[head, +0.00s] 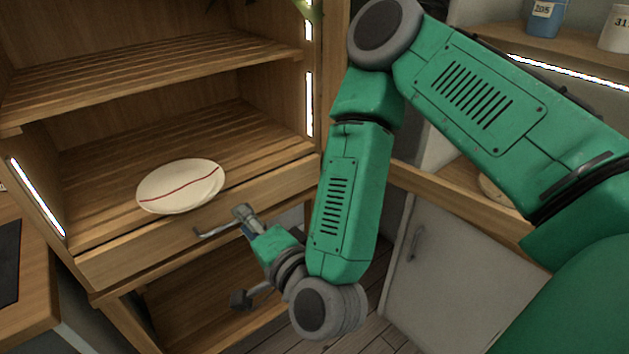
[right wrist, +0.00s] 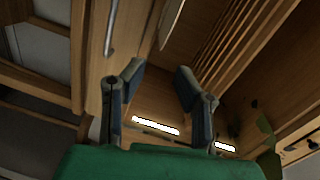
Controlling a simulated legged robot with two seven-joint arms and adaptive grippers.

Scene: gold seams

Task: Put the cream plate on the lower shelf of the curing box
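The cream plate (head: 180,187), crossed by a thin reddish line, lies on the lower of two slatted shelves (head: 110,160) in the wooden curing box, near the front edge. A pale edge, apparently the plate (right wrist: 171,22), shows at the top of the right wrist view. My right gripper (head: 240,214) is just in front of the shelf's front board, to the right of the plate and apart from it. In the right wrist view its fingers (right wrist: 158,80) are spread with nothing between them. My left gripper is not in view.
The upper shelf (head: 160,65) is empty. A metal handle (head: 208,232) is on the board below the plate, close to my right gripper; it also shows in the right wrist view (right wrist: 111,28). Lit strips (head: 37,197) line the box sides. A grey cabinet (head: 460,265) stands right.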

